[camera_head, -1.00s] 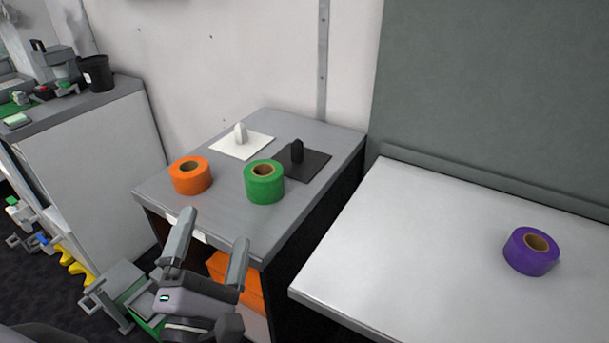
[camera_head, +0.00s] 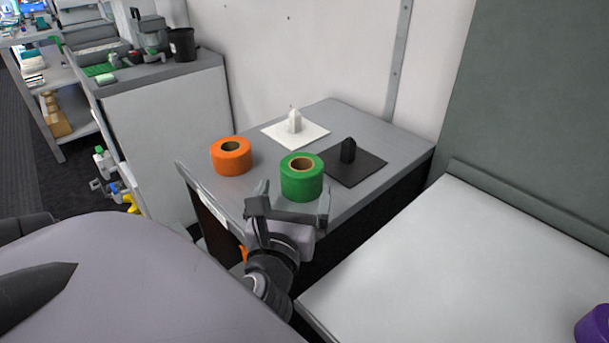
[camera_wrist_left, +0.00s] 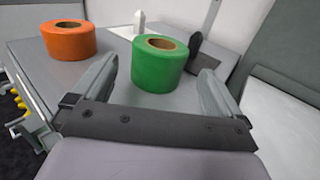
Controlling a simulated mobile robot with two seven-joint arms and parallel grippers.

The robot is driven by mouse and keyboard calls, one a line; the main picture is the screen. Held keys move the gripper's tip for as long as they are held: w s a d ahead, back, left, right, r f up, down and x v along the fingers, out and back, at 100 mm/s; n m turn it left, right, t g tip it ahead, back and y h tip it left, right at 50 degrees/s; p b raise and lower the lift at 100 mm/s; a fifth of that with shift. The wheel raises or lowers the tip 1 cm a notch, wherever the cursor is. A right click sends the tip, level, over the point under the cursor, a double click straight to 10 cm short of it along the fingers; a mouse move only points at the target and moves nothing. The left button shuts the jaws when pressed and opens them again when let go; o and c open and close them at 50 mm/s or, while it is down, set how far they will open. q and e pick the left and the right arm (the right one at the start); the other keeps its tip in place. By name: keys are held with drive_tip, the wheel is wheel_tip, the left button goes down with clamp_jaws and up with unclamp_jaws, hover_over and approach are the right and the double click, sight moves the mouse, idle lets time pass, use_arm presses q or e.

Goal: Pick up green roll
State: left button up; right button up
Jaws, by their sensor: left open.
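The green roll (camera_head: 302,181) sits flat on the small grey table (camera_head: 392,143), near its front edge. It is a ring of green tape with a brown core. My left gripper (camera_head: 292,199) is open and empty, just in front of the green roll. In the left wrist view the green roll (camera_wrist_left: 160,66) lies ahead, between and beyond the two spread fingers (camera_wrist_left: 156,90). No contact between fingers and roll is clear. My right gripper is not in view.
An orange roll (camera_head: 231,157) sits left of the green roll. Behind stand a white plate with a peg (camera_head: 294,127) and a black plate with a peg (camera_head: 352,165). A purple roll (camera_head: 594,326) is on the white table (camera_head: 480,260) at right.

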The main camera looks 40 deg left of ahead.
sight(302, 169)
use_arm(q)
drive_tip(key=shift+p+x, duration=0.35)
drive_tip(key=shift+x, duration=3.5)
drive_tip(key=shift+r, duration=0.1)
drive_tip(key=c, duration=0.9)
